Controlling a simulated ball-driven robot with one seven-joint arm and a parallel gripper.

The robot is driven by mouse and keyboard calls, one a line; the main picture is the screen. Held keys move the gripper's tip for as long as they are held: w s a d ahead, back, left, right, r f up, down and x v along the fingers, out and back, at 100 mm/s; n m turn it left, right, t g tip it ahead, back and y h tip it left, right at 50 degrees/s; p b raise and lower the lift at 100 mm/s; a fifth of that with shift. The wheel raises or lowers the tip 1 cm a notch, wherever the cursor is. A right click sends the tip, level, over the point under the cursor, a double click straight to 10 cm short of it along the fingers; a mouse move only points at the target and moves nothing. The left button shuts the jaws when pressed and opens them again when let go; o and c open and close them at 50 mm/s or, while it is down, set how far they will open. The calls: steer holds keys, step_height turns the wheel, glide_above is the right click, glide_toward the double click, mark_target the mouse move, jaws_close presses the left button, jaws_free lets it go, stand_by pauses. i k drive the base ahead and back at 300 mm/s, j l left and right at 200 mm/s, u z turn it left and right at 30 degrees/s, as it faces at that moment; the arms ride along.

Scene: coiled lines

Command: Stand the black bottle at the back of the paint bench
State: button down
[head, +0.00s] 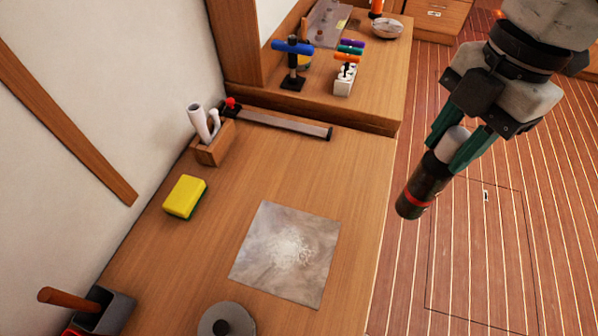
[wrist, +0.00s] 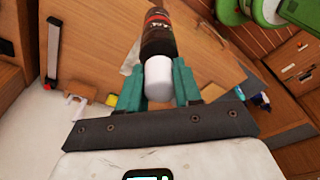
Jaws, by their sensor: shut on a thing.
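The black bottle (head: 423,187) has a white cap and a red band, and hangs tilted in my gripper (head: 459,142) over the wooden floor, to the right of the bench. My gripper is shut on it near the white cap, with the green fingers on either side. In the wrist view the bottle (wrist: 159,38) lies between the fingers with its cap (wrist: 158,78) towards the camera. The bench (head: 190,250) is a wooden worktop along the wall, left of my gripper.
On the bench are a yellow sponge (head: 185,197), a holder (head: 213,148) with white rolls, a long grey bar (head: 285,124), a grey sheet (head: 287,252) and a round grey disc (head: 226,320). A farther worktop (head: 385,85) carries coloured-handled tools. Bare wood lies between sponge and sheet.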

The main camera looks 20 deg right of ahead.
mark_target(152, 256)
steer(key=j+u, duration=0.1)
steer(key=u, duration=0.35)
steer(key=j+u, duration=0.1)
steer(key=u, duration=0.35)
steer(key=j+u, duration=0.1)
steer(key=u, duration=0.35)
steer(key=j+u, duration=0.1)
steer(key=j, duration=0.3)
